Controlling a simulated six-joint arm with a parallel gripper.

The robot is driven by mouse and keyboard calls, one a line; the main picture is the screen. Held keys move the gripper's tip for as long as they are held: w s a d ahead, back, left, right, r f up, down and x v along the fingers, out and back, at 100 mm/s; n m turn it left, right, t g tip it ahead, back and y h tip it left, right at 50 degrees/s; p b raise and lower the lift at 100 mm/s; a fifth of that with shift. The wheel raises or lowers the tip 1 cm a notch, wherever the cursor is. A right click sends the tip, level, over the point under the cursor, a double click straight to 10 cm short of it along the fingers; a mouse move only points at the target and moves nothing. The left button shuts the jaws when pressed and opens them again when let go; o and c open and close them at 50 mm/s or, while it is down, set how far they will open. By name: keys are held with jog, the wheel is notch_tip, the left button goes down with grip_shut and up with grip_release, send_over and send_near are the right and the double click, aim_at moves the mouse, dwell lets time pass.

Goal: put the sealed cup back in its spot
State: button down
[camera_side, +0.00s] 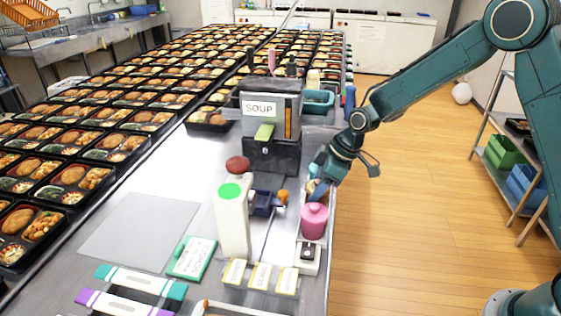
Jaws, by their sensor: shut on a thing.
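My gripper (317,187) is low over the right side of the steel counter, right of the soup dispenser (259,108). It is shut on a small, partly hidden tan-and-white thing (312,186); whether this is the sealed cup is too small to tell. A pink lidded pot (314,222) stands just in front of the gripper, near the counter's right edge. The gap between fingers and pot lid cannot be judged. No other clearly sealed cup shows, and I cannot make out an empty cup spot.
A white press-like device (232,218) with a red knob stands left of the gripper. A blue holder (264,203) is between them. Several labelled cards (260,276) lie in front. Rows of bento trays (72,175) fill the left. A grey sheet (138,230) lies bare.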

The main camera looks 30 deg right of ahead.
jog(key=shift+f, duration=0.15)
jog(key=c, duration=0.8)
grip_release()
jog(key=v, duration=1.2)
jog(key=shift+r, duration=0.25)
